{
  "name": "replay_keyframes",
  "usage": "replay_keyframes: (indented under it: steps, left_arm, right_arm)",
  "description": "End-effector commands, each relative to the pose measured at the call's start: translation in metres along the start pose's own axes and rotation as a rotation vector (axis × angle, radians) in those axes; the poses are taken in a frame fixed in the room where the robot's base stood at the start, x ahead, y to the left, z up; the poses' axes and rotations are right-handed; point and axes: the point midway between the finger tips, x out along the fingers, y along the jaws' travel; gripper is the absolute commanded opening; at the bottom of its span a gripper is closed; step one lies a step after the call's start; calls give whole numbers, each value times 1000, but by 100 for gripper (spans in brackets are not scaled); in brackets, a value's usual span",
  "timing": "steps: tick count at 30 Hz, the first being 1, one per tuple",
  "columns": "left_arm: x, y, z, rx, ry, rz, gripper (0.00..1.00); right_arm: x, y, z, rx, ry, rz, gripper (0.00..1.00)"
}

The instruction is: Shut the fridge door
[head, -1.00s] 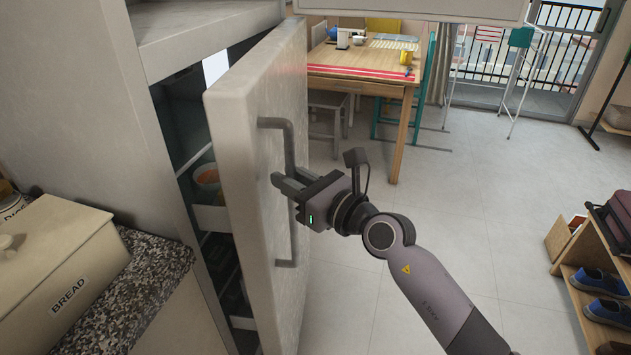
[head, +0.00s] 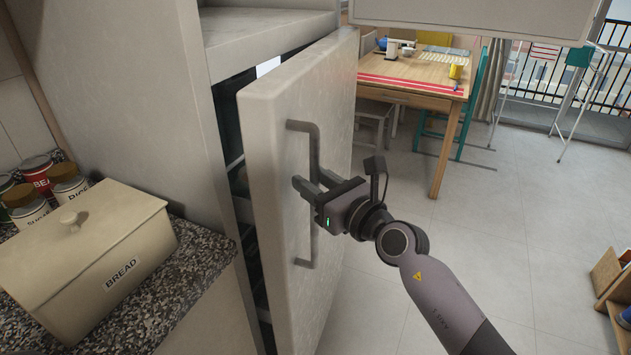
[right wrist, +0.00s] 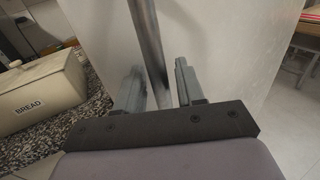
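The fridge door (head: 272,150) stands ajar, with a narrow dark gap between it and the fridge body (head: 150,90). A long vertical bar handle (head: 313,245) is on its outer face. My right gripper (head: 308,184) is at the handle's middle, its fingers pointing at the door. In the right wrist view, the handle (right wrist: 147,35) runs between the two spread fingers (right wrist: 160,85), with space beside it, so the gripper is open around the bar. Whether a finger touches the door face is unclear. My left gripper is not in view.
A bread box (head: 90,255) and several labelled cans sit on the granite counter (head: 190,270) at left. A wooden table (head: 415,80) stands behind the door. The tiled floor (head: 500,220) at right is mostly clear; a shoe rack (head: 615,295) is at the right edge.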

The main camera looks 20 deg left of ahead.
Motion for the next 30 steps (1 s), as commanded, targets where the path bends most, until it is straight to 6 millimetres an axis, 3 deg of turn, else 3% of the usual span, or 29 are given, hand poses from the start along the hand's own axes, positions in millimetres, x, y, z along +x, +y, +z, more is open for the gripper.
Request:
replay_keyframes:
  steps: [11,30]
  left_arm:
    - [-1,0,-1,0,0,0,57]
    - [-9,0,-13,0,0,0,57]
  right_arm:
    - [-3,-1,0,0,0,-1,41]
    - [-68,0,0,0,-1,-1,41]
